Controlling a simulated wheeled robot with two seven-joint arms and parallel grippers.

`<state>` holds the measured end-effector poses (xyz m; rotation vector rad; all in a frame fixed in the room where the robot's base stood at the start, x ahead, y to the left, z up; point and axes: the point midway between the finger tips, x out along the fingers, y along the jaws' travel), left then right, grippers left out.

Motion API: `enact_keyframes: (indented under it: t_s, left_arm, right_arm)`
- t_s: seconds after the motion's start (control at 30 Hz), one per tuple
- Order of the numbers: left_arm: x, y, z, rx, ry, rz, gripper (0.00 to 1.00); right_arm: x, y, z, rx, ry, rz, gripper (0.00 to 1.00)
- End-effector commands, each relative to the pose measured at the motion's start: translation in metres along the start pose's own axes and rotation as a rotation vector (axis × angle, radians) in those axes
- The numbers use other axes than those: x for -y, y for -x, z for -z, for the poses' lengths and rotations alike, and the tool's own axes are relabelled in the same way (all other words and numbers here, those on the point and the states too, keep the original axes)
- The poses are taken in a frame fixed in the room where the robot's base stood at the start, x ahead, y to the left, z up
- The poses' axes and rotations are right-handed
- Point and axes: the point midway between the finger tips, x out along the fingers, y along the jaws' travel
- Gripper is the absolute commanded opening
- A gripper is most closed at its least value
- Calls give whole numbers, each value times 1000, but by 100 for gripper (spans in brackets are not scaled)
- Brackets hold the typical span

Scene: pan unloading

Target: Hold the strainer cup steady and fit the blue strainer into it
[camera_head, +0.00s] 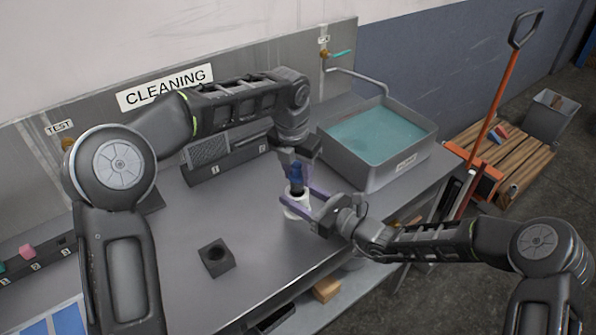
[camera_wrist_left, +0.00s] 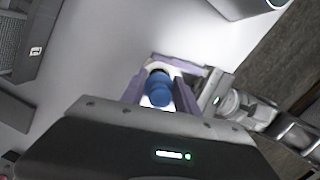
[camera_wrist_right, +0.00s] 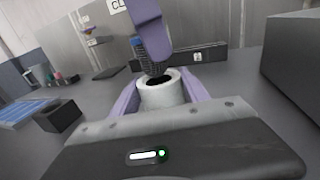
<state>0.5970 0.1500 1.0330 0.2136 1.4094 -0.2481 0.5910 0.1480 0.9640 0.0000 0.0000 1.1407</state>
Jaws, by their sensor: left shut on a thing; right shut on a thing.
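The white strainer cup (camera_wrist_right: 162,92) stands on the grey table, and its dark opening faces up in the right wrist view. My right gripper (camera_head: 302,200) is shut on the cup, its purple fingers on both sides. The blue strainer (camera_wrist_left: 159,88) is held by my left gripper (camera_head: 297,175), which comes down from above. In the right wrist view the strainer's dark mesh end (camera_wrist_right: 152,62) is at the cup's mouth, near its back rim. I cannot tell whether its tip is inside the cup.
A grey basin of teal liquid (camera_head: 378,132) stands right of the grippers. A dark square block with a hole (camera_head: 216,258) sits at the front left. A numbered rack (camera_head: 228,160) stands behind. The table around the cup is clear.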

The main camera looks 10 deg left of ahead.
Motion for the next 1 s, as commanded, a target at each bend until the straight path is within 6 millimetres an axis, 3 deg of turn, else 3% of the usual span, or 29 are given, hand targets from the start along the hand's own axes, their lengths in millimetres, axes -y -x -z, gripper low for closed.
enact_keyframes:
  t_s: [1.0]
  left_arm:
    - [0,-14,2,-1,1,0,0]
  right_arm:
    - [0,0,0,0,0,0,5]
